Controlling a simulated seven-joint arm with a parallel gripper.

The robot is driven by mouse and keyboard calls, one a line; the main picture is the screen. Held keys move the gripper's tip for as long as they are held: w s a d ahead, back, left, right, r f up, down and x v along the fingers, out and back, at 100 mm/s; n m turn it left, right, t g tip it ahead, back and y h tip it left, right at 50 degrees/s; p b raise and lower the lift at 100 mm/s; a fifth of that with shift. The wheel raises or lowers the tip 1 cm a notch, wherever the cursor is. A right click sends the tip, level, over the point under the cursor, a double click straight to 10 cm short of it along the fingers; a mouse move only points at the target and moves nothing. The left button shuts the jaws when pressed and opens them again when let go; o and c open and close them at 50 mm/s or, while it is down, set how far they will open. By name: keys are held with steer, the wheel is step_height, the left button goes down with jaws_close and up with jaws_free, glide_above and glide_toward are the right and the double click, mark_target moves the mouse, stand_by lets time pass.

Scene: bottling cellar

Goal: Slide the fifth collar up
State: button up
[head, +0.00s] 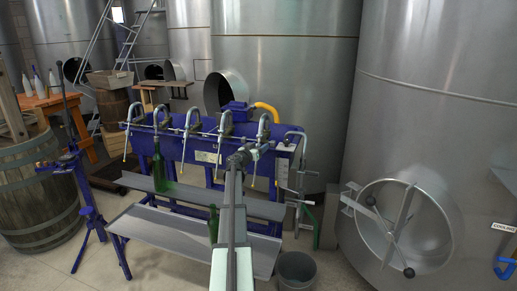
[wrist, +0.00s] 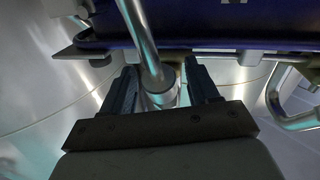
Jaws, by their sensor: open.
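The blue filling machine (head: 205,150) carries a row of curved metal spouts in the head view. The fifth spout (head: 264,122) from the left is at the right end of the row, just beyond my gripper (head: 246,153). In the wrist view my gripper (wrist: 162,92) is open, with one dark finger on each side of a shiny tube (wrist: 141,35). A wider metal collar (wrist: 162,98) at the tube's lower end lies between the fingers. I cannot tell whether either finger touches it.
A green bottle (head: 158,172) stands on the upper shelf (head: 185,191). Another green bottle (head: 213,224) is beside my arm above the lower tray (head: 165,232). A blue machine edge (wrist: 200,25) hangs close above my fingers. A bucket (head: 296,271) stands at right.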

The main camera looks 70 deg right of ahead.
steer(key=shift+c, duration=0.3)
jaws_close()
stand_by(0.3)
